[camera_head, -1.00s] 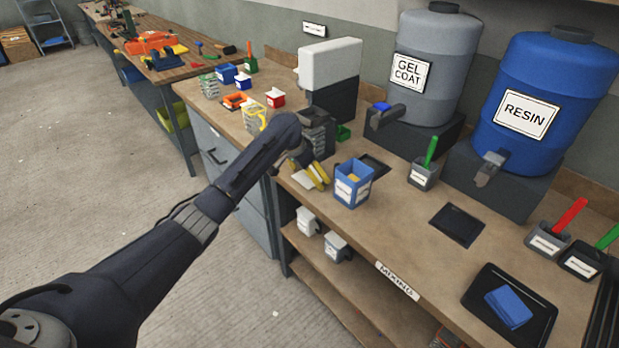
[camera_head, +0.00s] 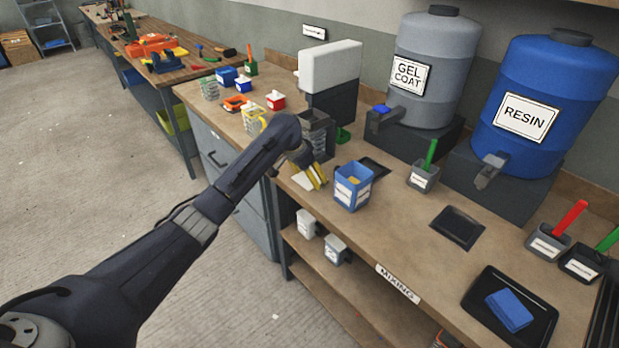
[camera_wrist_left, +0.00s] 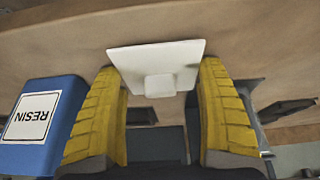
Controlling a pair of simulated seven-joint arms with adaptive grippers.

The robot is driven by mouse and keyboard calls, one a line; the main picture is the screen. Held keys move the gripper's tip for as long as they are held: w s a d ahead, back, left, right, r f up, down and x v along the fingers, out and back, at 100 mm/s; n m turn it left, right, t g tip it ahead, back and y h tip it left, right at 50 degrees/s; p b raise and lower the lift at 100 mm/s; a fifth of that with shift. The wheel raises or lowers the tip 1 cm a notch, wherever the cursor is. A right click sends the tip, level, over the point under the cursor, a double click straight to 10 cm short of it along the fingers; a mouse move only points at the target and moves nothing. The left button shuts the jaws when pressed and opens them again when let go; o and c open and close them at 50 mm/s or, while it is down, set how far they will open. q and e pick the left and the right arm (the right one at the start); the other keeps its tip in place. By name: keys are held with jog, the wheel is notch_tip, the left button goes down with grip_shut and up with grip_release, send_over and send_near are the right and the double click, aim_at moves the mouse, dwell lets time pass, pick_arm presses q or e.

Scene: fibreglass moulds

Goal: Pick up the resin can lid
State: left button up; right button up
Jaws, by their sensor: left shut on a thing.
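The resin can lid is a white square plate with a small block knob (camera_wrist_left: 158,84). My left gripper (camera_wrist_left: 160,72) has its yellow fingers on both sides of the lid and is shut on it. In the head view the gripper (camera_head: 318,176) is low over the bench near its front edge, and the white lid (camera_head: 302,182) shows beside the fingers. The blue resin can (camera_head: 345,194) stands open just right of the gripper. Its RESIN label reads upside down in the left wrist view (camera_wrist_left: 35,115). My right gripper is not in view.
The blue resin drum (camera_head: 545,85) and grey gel coat drum (camera_head: 440,60) stand at the back. A grey pot (camera_head: 424,178) with a green handle sits right of the can. A black tray (camera_head: 480,310) with a blue block is at the front right. The bench middle is mostly clear.

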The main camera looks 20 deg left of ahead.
pick_arm(q)
notch_tip(320, 180, up, 19)
jog(key=s+d+f, duration=0.1)
jog(key=s+d, duration=0.1)
jog(key=d, duration=0.5)
jog(key=s+d, duration=0.3)
jog(key=d, duration=0.5)
jog(key=shift+w+a+f, duration=0.1)
jog(key=shift+f, duration=1.5)
jog(key=shift+w+a+f, duration=0.1)
jog(key=shift+f, duration=1.45)
jog(key=shift+f, duration=0.15)
jog(key=o, duration=1)
